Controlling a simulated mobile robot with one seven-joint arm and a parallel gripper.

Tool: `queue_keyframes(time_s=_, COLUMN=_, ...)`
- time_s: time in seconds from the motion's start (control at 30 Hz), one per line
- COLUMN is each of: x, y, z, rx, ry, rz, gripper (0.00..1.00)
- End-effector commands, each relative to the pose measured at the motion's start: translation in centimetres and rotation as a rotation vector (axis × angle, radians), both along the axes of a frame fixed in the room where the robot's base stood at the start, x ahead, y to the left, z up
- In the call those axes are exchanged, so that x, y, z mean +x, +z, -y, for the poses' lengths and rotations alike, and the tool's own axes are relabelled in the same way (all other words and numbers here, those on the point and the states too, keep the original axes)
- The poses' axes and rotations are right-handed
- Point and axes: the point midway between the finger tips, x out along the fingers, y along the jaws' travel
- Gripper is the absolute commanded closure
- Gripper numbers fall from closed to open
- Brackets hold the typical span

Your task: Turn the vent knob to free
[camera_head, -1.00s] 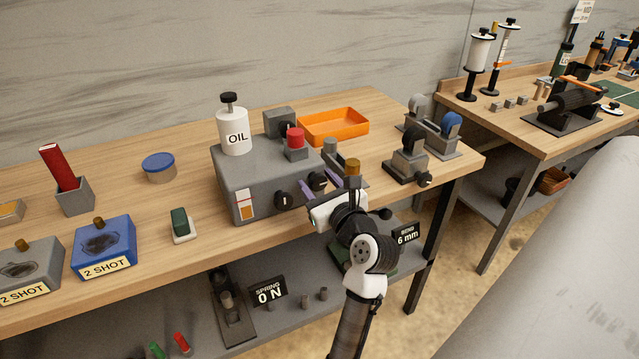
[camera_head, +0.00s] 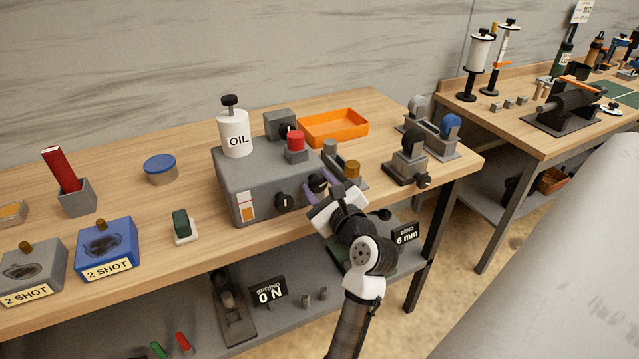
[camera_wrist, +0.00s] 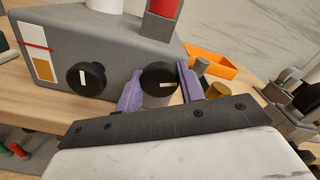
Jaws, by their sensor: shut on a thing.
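The grey box (camera_head: 262,172) on the bench has two black round knobs on its front. The left knob (camera_head: 284,201) is free of my gripper; it also shows in the wrist view (camera_wrist: 86,79), with a near-upright white mark. My gripper (camera_head: 322,190) is at the right knob (camera_head: 317,181). In the wrist view its purple fingers (camera_wrist: 160,70) stand on both sides of the right knob (camera_wrist: 159,80), shut on it. That knob's white mark lies nearly level. I can read no label telling which knob is the vent knob.
A white OIL bottle (camera_head: 235,134) and a red-capped post (camera_head: 295,144) stand on the box. A brass-topped part (camera_head: 352,171) is close right of my gripper. An orange tray (camera_head: 333,127) lies behind. The bench's front edge and lower shelf are below my arm.

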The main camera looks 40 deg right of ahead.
Motion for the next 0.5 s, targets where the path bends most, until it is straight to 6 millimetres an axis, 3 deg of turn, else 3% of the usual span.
queue_keyframes(time_s=0.5, x=-0.01, y=-0.10, z=-0.01, rx=-0.478, ry=0.000, rz=-0.115, gripper=0.85)
